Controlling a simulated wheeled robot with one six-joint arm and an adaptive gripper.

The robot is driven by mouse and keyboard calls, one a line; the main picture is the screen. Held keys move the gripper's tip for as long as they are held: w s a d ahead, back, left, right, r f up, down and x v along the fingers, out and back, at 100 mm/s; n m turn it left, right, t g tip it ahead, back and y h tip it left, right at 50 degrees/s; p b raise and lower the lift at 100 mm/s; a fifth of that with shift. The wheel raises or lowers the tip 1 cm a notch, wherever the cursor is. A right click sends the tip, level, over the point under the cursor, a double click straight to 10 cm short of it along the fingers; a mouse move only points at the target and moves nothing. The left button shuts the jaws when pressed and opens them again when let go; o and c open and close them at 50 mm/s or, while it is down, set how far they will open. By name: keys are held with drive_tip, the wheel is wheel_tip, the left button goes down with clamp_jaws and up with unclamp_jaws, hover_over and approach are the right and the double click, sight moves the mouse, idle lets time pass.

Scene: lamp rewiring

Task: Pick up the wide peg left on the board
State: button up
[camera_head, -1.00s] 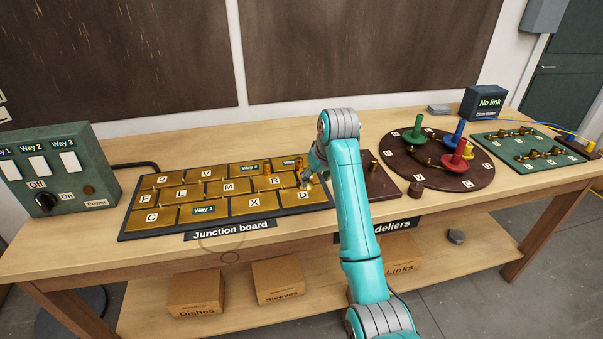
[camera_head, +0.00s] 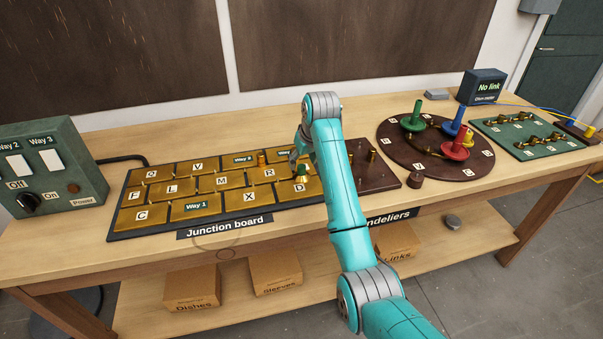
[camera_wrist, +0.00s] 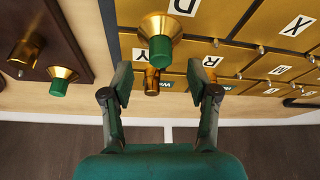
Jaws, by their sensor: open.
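A wide peg with a flared brass body and green tip (camera_head: 302,172) stands on the D tile of the junction board (camera_head: 150,226). In the wrist view the same wide peg (camera_wrist: 159,40) is just beyond the fingertips, towards the D label. My gripper (camera_wrist: 160,75) is open and empty, its two fingers spread apart. In the head view my gripper (camera_head: 299,150) is partly hidden by my arm, above the board's right end.
A dark brown holder (camera_head: 385,181) beside the board bears brass pegs, including another green-tipped wide one (camera_wrist: 62,80). A round brown base (camera_head: 433,168) with coloured stems stands further right. The switch box (camera_head: 45,180) is at the left. The bench's front strip is mostly clear.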

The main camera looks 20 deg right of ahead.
sight(302, 166)
drive_tip(key=shift+x, duration=1.8)
drive_tip(key=shift+s+a+f, duration=0.1)
drive_tip(key=shift+s, duration=0.05)
clamp_jaws()
